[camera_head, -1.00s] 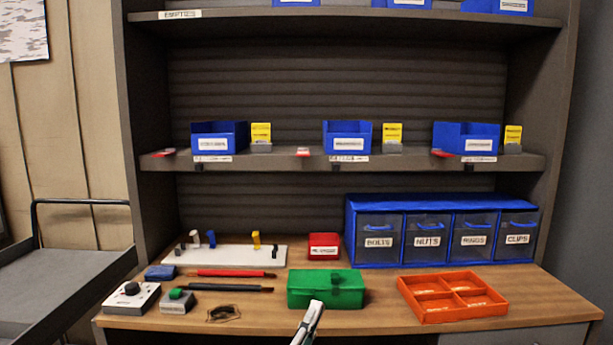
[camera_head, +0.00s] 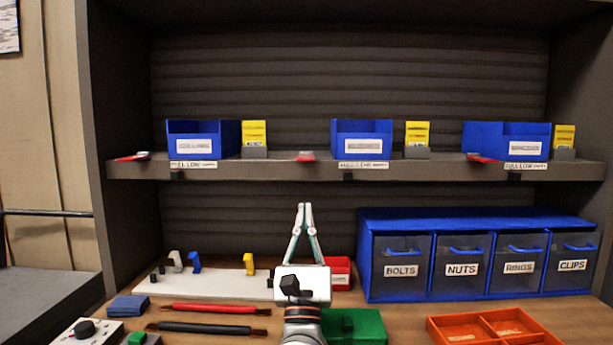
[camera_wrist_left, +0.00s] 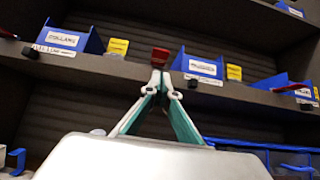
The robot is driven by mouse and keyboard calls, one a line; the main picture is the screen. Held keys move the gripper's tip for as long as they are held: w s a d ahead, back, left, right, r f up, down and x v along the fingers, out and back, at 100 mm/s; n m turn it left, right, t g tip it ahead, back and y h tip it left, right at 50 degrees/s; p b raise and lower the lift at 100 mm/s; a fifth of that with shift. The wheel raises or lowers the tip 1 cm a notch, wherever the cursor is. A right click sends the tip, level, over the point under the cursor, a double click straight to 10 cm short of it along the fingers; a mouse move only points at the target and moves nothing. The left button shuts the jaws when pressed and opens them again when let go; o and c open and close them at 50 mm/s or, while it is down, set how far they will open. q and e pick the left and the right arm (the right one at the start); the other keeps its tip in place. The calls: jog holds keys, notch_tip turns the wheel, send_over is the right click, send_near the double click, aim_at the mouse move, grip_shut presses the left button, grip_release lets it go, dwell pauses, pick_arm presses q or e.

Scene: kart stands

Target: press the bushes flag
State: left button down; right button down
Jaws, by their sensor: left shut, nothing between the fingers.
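Three red flags sit along the front edge of the middle shelf, each left of a blue bin. The middle flag (camera_head: 305,156) is left of the middle blue bin (camera_head: 362,139); the bin labels are too blurred for me to read surely. In the left wrist view this red flag (camera_wrist_left: 160,54) shows just beyond my fingertips. My left gripper (camera_head: 305,206) is shut and empty, pointing up and forward below that flag. It also shows in the left wrist view (camera_wrist_left: 160,78). I cannot tell whether it touches the flag. My right gripper is out of view.
The other red flags are at the left (camera_head: 133,156) and right (camera_head: 482,157). Yellow cards (camera_head: 254,133) stand beside the bins. Below are a blue drawer unit (camera_head: 365,260), a green box (camera_head: 368,325) and an orange tray (camera_head: 440,330). The space under the shelf edge is open.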

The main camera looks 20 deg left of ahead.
pick_arm(q)
send_near(306, 157)
jog(key=d+x, duration=0.1)
jog(key=x, duration=0.4)
jog(key=shift+s+a+p, duration=0.15)
jog(key=shift+a+p, duration=0.2)
jog(key=shift+a, duration=0.1)
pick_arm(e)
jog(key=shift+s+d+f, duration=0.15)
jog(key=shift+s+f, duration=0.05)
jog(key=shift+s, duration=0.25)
